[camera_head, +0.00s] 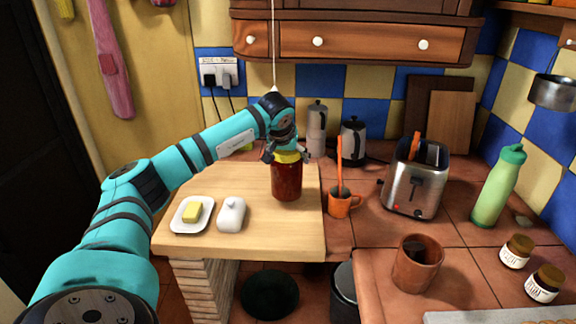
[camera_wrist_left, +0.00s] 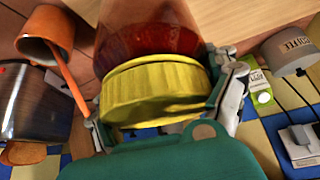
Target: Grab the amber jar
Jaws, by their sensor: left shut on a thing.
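The amber jar (camera_head: 287,182) is dark reddish with a yellow lid, upright over the right part of the wooden board (camera_head: 250,235). I cannot tell whether its base touches the board. My left gripper (camera_head: 286,154) comes down from above and is shut on the jar at its lid. In the left wrist view the gripper's fingers (camera_wrist_left: 165,92) sit on both sides of the yellow lid, and the jar's reddish glass (camera_wrist_left: 150,35) shows beyond it. My right gripper is not in view.
An orange mug (camera_head: 340,206) with an orange utensil stands just right of the jar. A butter plate (camera_head: 192,215) and a white lidded dish (camera_head: 231,214) are to its left. A moka pot (camera_head: 316,130), kettle (camera_head: 353,140) and toaster (camera_head: 415,180) stand behind and right.

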